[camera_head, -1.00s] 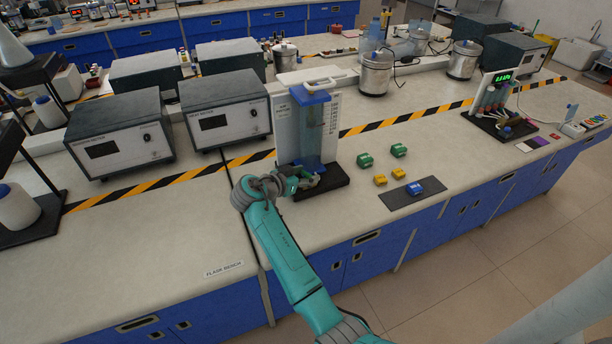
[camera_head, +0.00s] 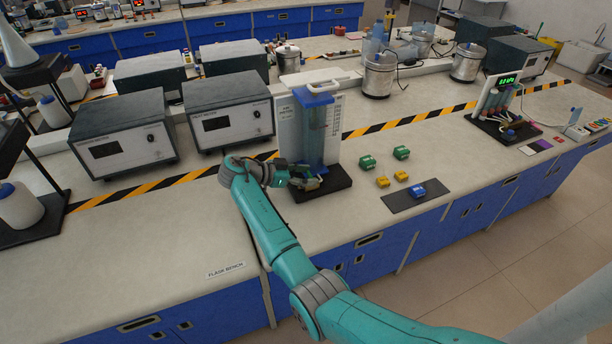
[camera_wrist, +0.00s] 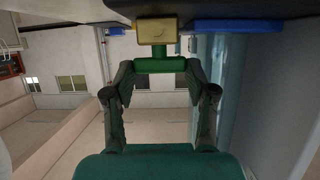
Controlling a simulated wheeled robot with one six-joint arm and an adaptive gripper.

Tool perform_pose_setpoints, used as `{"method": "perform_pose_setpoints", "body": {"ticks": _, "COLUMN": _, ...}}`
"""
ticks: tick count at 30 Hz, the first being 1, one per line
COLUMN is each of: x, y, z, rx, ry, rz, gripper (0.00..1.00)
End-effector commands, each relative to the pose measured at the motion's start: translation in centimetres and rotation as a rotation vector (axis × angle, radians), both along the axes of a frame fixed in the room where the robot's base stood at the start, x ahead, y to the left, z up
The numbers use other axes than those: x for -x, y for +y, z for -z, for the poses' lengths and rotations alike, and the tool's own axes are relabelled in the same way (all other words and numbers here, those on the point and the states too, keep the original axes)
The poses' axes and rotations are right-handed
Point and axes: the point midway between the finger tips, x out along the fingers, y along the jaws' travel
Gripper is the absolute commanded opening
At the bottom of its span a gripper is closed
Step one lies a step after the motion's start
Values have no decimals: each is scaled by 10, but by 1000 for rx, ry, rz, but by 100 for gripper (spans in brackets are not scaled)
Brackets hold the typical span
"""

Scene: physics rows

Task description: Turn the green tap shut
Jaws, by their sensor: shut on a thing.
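The green tap handle (camera_wrist: 162,65) shows in the wrist view below a brass block (camera_wrist: 157,30). My gripper (camera_wrist: 160,74) has one finger on each side of the green handle and is shut on it. In the head view my gripper (camera_head: 303,178) is low at the front left of a clear column with a blue top (camera_head: 313,125). The column stands on a black base (camera_head: 326,188) before a white back panel. In that view my gripper hides most of the tap, so the handle's angle is unclear.
Green blocks (camera_head: 368,162) and yellow blocks (camera_head: 383,181) lie right of the column. A blue block (camera_head: 417,190) sits on a dark mat (camera_head: 398,204). Grey instrument boxes (camera_head: 229,115) stand behind on the left. The front left of the bench (camera_head: 150,245) is clear.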

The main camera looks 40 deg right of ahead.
Motion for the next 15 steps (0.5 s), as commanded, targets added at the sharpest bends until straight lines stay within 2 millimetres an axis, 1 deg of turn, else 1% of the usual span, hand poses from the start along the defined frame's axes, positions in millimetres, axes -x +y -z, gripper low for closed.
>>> {"method": "perform_pose_setpoints", "body": {"ticks": 1, "x": 1, "y": 0, "z": 3, "rx": -4, "ry": 3, "rz": 0, "gripper": 21}}
{"method": "perform_pose_setpoints", "body": {"ticks": 8, "x": 1, "y": 0, "z": 3, "rx": -4, "ry": 4, "rz": -1, "gripper": 21}}
{"method": "perform_pose_setpoints", "body": {"ticks": 9, "x": 1, "y": 0, "z": 3, "rx": -4, "ry": 4, "rz": -1, "gripper": 66}}
{"method": "perform_pose_setpoints", "body": {"ticks": 11, "x": 1, "y": 0, "z": 3, "rx": -4, "ry": 3, "rz": -1, "gripper": 81}}
{"method": "perform_pose_setpoints", "body": {"ticks": 15, "x": 0, "y": 0, "z": 2, "rx": -3, "ry": 2, "rz": -1, "gripper": 81}}
